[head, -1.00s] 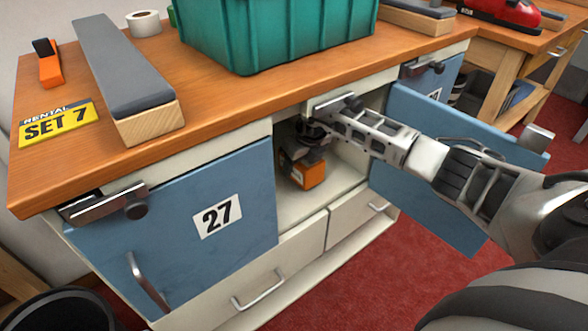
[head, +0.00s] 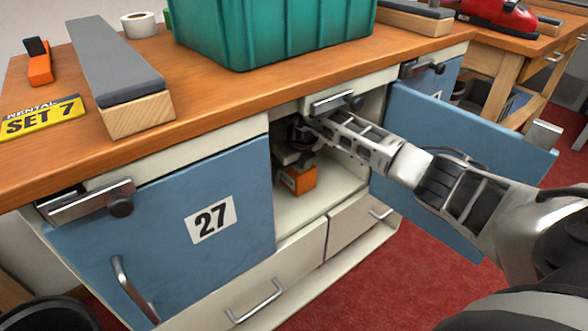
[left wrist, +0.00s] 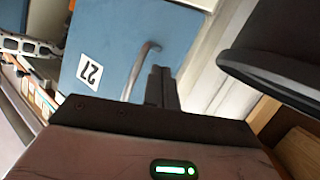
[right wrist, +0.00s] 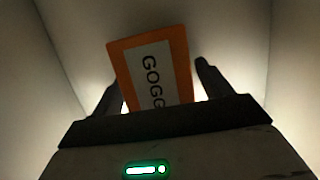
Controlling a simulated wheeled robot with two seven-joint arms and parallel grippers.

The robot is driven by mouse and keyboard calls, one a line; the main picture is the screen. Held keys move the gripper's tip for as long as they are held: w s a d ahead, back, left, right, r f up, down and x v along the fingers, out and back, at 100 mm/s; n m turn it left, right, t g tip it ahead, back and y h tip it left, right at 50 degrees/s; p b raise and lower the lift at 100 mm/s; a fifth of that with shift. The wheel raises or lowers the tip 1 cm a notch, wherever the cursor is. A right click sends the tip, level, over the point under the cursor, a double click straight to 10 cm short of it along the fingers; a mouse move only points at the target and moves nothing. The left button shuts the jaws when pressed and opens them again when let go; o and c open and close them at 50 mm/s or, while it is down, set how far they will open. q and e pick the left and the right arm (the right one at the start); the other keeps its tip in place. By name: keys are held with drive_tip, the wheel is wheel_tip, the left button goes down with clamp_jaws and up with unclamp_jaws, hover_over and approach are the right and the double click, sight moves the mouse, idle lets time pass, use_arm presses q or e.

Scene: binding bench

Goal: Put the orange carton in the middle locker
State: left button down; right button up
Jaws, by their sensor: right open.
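The orange carton (head: 301,180) sits low inside the open middle locker (head: 330,190), on or close to its floor. My right gripper (head: 297,155) reaches into the locker from the right and covers part of the carton. In the right wrist view the carton (right wrist: 150,65) has a pale label reading "GOGG" and stands between the fingers of the open right gripper (right wrist: 155,90). A gap shows beside the right-hand finger; contact on the other side is unclear. My left gripper (left wrist: 161,88) looks shut and empty, in front of the blue door marked 27 (left wrist: 110,50).
The middle locker's blue door (head: 460,150) is swung open to the right, beside my right arm. Door 27 (head: 160,240) is shut. A teal crate (head: 265,35), a grey-topped block (head: 115,75) and a yellow sign (head: 40,117) are on the bench top.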

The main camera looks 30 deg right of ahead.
sight(307, 187)
drive_tip(key=shift+r, duration=0.3)
drive_tip(key=s+r+p, duration=0.1)
drive_tip(key=p, duration=0.2)
drive_tip(key=shift+s+d+r, duration=0.1)
drive_tip(key=shift+s+r, duration=0.05)
drive_tip(key=shift+r, duration=0.05)
drive_tip(key=s+p, duration=0.2)
drive_tip(key=s, duration=0.1)
drive_tip(key=s+p, duration=0.2)
drive_tip(key=s, duration=0.1)
drive_tip(key=shift+d+r+p, duration=0.1)
drive_tip(key=shift+d+p, duration=0.1)
drive_tip(key=shift+p, duration=0.15)
drive_tip(key=s, duration=0.1)
drive_tip(key=s+p, duration=0.2)
drive_tip(key=s, duration=0.1)
drive_tip(key=shift+d+f, duration=0.15)
drive_tip(key=shift+f, duration=0.1)
drive_tip(key=shift+s+f, duration=0.15)
drive_tip(key=shift+s, duration=0.4)
use_arm(q)
drive_tip(key=a+y, duration=0.1)
drive_tip(key=a+r+g, duration=0.1)
drive_tip(key=s+a+g+y, duration=0.1)
drive_tip(key=shift+s+a+r+n+y, duration=0.1)
drive_tip(key=shift+a+r+n+y, duration=0.05)
drive_tip(key=shift+n+y, duration=0.15)
